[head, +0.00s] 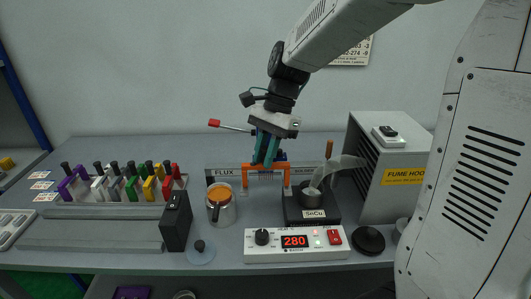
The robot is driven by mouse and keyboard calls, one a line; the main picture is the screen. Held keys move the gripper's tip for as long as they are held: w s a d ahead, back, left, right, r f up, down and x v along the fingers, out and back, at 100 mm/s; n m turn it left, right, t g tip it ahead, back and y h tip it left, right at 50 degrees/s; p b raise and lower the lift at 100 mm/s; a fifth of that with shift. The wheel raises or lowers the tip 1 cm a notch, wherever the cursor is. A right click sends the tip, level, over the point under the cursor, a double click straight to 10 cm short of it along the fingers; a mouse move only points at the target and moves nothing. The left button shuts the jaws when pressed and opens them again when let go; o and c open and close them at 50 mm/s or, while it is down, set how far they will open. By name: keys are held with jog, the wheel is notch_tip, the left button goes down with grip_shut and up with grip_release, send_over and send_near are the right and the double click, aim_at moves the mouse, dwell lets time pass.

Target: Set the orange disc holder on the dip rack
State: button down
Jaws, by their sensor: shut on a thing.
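The orange disc holder (266,167) is an arch-like piece with a leg at each side, near the table's middle. My gripper (264,161) points down with teal fingers, shut on the top of the holder. The fingers hide part of the holder's top. The dip rack (224,172) appears as a long grey bar marked FLUX and SOLDER. The holder overlaps this bar in the picture; I cannot tell whether it touches it. A small blue part (281,156) shows just right of the fingertips.
An orange-filled flux cup (220,206) is at left and a smoking SnCu solder pot (317,200) at right. A 280 controller (296,243) stands in front, a fume hood (380,165) at right. Coloured holders fill a rack (110,211) at left. A black box (176,221) stands nearby.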

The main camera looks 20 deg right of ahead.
jog(key=shift+f, duration=0.3)
jog(key=c, duration=0.6)
grip_release()
jog(key=shift+c, duration=0.2)
jog(key=shift+r, duration=0.1)
jog(key=shift+r, duration=3.45)
jog(key=shift+f+n, duration=0.1)
jog(key=shift+n, duration=0.3)
jog(key=s+d+f+n+t+h, duration=0.1)
jog(key=s+n+h, duration=0.1)
jog(key=s+n, duration=0.4)
jog(key=s+d+f+n+t+h, duration=0.1)
jog(key=s+n, duration=0.5)
jog(key=s, duration=1)
jog(key=shift+d+f+n+t+h, duration=0.3)
jog(key=shift+d+t+h, duration=0.2)
jog(key=shift+d, duration=0.3)
